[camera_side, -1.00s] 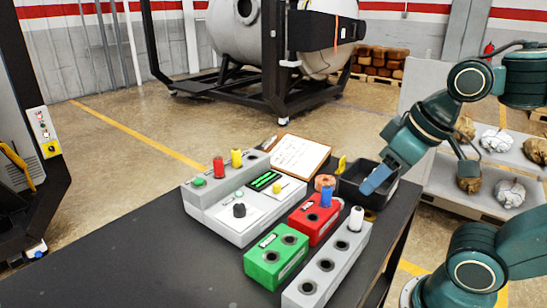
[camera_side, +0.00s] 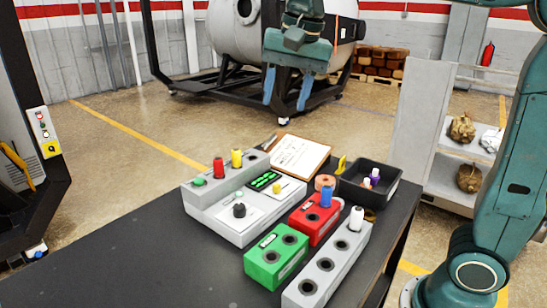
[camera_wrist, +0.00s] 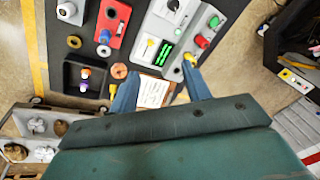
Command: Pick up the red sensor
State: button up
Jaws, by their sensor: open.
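The red sensor (camera_side: 219,168) is a small upright red cylinder in the back row of the grey stepped block (camera_side: 222,190), between a green and a yellow one. It also shows in the wrist view (camera_wrist: 201,41), just beyond the right fingertip. My gripper (camera_side: 287,105) hangs high above the table's far side, up and to the right of the red sensor in the side view. Its two blue fingers are apart with nothing between them, as the wrist view (camera_wrist: 158,80) also shows. It touches nothing.
The yellow cylinder (camera_side: 237,158) and green one (camera_side: 199,181) stand close beside the red sensor. A clipboard (camera_side: 300,155), black tray (camera_side: 365,198), red block (camera_side: 305,228), green block (camera_side: 268,267) and grey rack (camera_side: 315,278) lie rightward. The table's left front is clear.

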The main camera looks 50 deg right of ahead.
jog(key=w+a+m+g, duration=0.1)
jog(key=w+a+m, duration=0.1)
jog(key=w+m, duration=0.5)
jog(key=m+g, duration=0.2)
jog(key=m, duration=0.1)
send_over(218, 158)
notch_tip(218, 158, down, 4)
jog(key=shift+a, duration=0.1)
jog(key=shift+f, duration=0.15)
jog(key=shift+f, duration=4.2)
jog(key=shift+f, duration=2.65)
grip_shut()
